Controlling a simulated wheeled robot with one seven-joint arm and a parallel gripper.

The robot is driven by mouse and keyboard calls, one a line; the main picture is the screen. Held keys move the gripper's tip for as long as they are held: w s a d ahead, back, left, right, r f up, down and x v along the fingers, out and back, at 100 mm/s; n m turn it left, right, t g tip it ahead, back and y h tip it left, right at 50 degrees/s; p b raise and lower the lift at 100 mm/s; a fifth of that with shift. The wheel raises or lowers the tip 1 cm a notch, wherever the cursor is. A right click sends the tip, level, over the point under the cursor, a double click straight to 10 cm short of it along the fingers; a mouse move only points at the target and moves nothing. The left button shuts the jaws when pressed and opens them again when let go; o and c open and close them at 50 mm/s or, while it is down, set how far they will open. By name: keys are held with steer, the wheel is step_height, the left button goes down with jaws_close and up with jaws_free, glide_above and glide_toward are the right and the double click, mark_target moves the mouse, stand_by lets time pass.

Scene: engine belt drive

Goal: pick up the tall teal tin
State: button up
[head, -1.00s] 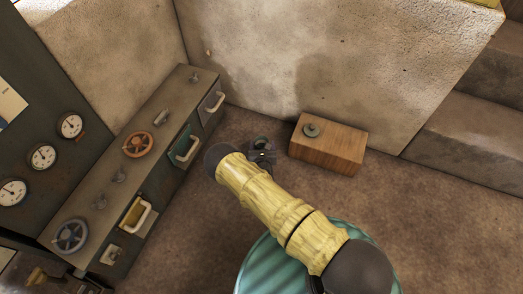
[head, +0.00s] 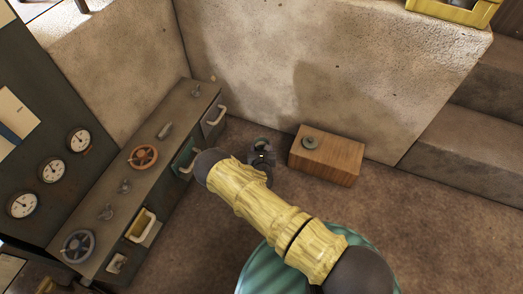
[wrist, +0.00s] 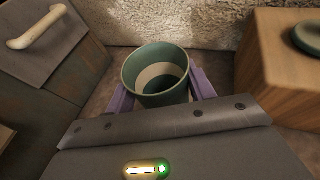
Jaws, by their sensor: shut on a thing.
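The teal tin (wrist: 156,80) is in the middle of the wrist view, open at the top, with a pale band and a dark area inside. My gripper (wrist: 161,92) has its purple fingers on both sides of the tin and is shut on it. The gripper body hides the lower part of the tin. In the head view, the tin's rim (head: 262,143) shows small just beyond my dark gripper (head: 261,156), between the cabinet and the wooden block. I cannot tell whether its base touches the floor.
The wooden block (head: 329,163) with a grey-green round piece (head: 310,142) stands close on the right. The cabinet (head: 134,187) with valve wheels and drawers stands on the left. The wall (head: 330,60) is just behind. Brown floor to the right is clear.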

step_height(320, 180, up, 3)
steer(key=shift+f+p, duration=0.1)
steer(key=shift+p, duration=0.35)
steer(key=s+d+r+p, duration=0.1)
steer(key=d+r+p, duration=0.5)
steer(key=d+r, duration=0.3)
steer(key=s+d+r+p, duration=0.2)
steer(key=d+r+p, duration=0.5)
steer(key=r, duration=1.1)
steer(key=shift+d+r, duration=0.2)
steer(key=shift+d, duration=0.7)
